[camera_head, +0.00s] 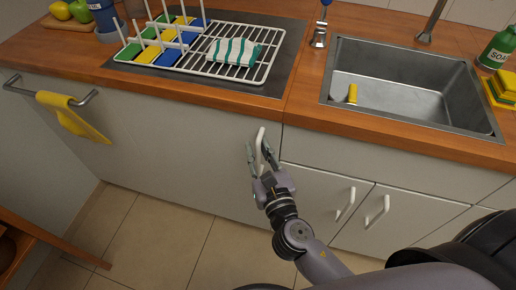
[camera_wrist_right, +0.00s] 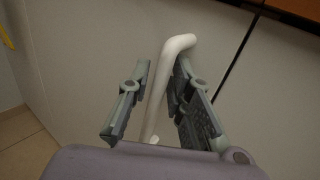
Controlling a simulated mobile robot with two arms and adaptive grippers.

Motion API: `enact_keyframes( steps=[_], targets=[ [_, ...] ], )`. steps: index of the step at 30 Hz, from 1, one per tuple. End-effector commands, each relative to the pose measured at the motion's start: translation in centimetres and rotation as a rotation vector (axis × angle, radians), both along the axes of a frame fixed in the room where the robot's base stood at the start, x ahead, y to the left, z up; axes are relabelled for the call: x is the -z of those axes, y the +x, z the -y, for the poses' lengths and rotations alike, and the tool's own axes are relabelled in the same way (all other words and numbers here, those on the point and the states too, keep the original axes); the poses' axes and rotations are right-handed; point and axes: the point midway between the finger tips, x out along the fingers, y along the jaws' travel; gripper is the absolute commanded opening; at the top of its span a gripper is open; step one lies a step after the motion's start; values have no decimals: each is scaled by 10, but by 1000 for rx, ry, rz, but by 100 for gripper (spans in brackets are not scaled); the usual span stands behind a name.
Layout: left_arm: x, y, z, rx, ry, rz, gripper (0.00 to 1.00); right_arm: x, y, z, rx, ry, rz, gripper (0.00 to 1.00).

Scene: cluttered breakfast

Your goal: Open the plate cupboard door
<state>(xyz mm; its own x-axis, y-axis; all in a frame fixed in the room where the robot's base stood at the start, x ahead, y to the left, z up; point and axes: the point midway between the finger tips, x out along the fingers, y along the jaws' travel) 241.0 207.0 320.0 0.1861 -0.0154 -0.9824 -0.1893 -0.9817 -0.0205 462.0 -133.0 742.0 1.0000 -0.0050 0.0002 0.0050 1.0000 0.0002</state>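The plate cupboard door (camera_head: 185,145) is the wide pale panel under the dish rack. It looks shut, flush with the counter front. Its white bar handle (camera_head: 261,134) stands near the door's right edge. My right gripper (camera_head: 258,151) is at this handle, with its fingers on either side of the bar. In the right wrist view the handle (camera_wrist_right: 179,43) runs between the spread fingers (camera_wrist_right: 161,78). A gap shows on the left finger's side; the right finger is close to the bar, and contact cannot be told. My left gripper is not in view.
Two smaller doors with white handles (camera_head: 345,204) (camera_head: 377,211) are under the sink (camera_head: 400,85). A yellow towel (camera_head: 75,115) hangs from a rail at the left. The dish rack (camera_head: 205,50) stands on the counter. Tiled floor (camera_head: 150,230) lies clear before the door.

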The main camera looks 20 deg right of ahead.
Motion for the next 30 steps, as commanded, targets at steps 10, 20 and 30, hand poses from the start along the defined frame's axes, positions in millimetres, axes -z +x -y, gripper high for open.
enact_keyframes(
  steps=[10, 20, 30],
  targets=[
    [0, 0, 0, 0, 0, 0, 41, 0, 0, 0, 0, 0, -1, 5],
    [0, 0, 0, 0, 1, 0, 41, 0, -1, 0, 0, 0, -1, 0],
    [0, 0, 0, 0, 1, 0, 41, 0, -1, 0, 0, 0, -1, 0]
  ],
)
